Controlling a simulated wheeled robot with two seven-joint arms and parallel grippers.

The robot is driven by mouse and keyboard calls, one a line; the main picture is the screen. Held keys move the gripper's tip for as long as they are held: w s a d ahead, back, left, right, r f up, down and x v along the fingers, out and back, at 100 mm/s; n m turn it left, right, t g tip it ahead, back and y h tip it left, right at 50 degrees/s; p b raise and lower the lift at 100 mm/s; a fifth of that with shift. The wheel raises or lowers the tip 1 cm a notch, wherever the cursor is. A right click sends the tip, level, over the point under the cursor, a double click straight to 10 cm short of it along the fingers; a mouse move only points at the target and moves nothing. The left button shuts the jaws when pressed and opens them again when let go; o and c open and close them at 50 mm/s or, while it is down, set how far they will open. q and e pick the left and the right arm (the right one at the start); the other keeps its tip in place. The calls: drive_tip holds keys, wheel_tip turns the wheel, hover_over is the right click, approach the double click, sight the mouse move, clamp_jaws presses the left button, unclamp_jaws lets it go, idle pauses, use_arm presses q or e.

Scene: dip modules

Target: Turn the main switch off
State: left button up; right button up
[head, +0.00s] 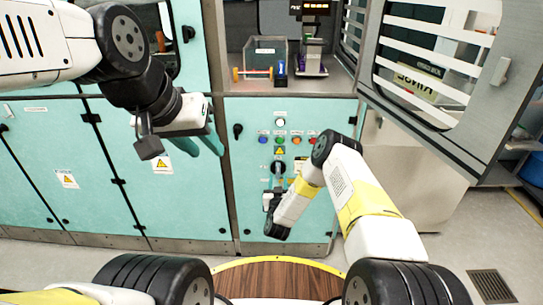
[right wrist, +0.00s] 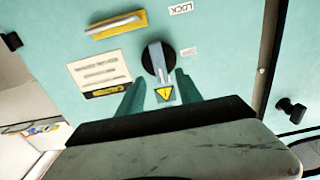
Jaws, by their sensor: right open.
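The main switch (right wrist: 154,62) is a round black knob with a grey grip bar on the teal cabinet front. In the right wrist view the bar runs nearly up and down, tilted slightly. In the head view the switch (head: 278,167) sits below the row of coloured buttons. My right gripper (right wrist: 160,94) is open, its teal fingers pointing at the knob, one on either side of the bar's near end. I cannot tell whether they touch it. My left gripper (head: 206,150) is open and empty in front of the cabinet doors at left.
Coloured buttons (head: 280,140) sit above the switch. A black knob (head: 238,130) is on the panel's left. An open slatted door (head: 435,60) stands out at right.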

sight(278, 171)
drive_tip(key=w, duration=0.7)
drive_tip(key=shift+w, duration=0.25)
clamp_jaws()
